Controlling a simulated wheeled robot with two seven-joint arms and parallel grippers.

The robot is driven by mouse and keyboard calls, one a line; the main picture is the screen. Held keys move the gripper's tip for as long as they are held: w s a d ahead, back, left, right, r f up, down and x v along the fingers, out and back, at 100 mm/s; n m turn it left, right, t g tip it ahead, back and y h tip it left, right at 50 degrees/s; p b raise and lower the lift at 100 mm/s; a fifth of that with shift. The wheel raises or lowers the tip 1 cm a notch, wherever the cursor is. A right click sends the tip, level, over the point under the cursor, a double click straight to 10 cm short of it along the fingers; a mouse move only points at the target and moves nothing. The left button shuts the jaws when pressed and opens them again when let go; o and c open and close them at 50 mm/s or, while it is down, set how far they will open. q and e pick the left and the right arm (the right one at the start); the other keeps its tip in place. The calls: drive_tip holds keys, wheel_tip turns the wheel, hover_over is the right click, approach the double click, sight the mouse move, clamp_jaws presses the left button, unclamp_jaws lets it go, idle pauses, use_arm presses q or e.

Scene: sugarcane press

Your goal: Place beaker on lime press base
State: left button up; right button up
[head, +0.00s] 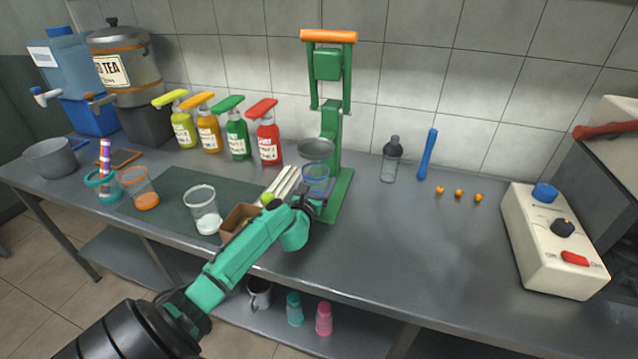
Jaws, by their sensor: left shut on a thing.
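The green lime press (330,120) with an orange handle stands upright at the back middle of the counter. Its flat green base (341,198) reaches toward the front. A clear beaker with a blue tint (316,180) is upright over the front part of the base, just below the press's grey cup (316,149). My left gripper (312,193) is shut on this beaker from the front. The wrist hides the beaker's bottom, so I cannot tell whether it touches the base. My right gripper is not in view.
A brown box (239,221) with pale sticks and a cup of white powder (203,211) stand left of my arm. Several syrup bottles (237,136) line the back. A dark bottle (391,160) and small orange fruits (459,193) are right. The right-front counter is clear.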

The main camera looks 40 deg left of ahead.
use_arm(q)
drive_tip(key=o, duration=1.4)
drive_tip(key=shift+o, duration=0.2)
drive_tip(key=shift+s, duration=0.15)
drive_tip(key=v, duration=1.2)
drive_tip(key=shift+r, duration=0.1)
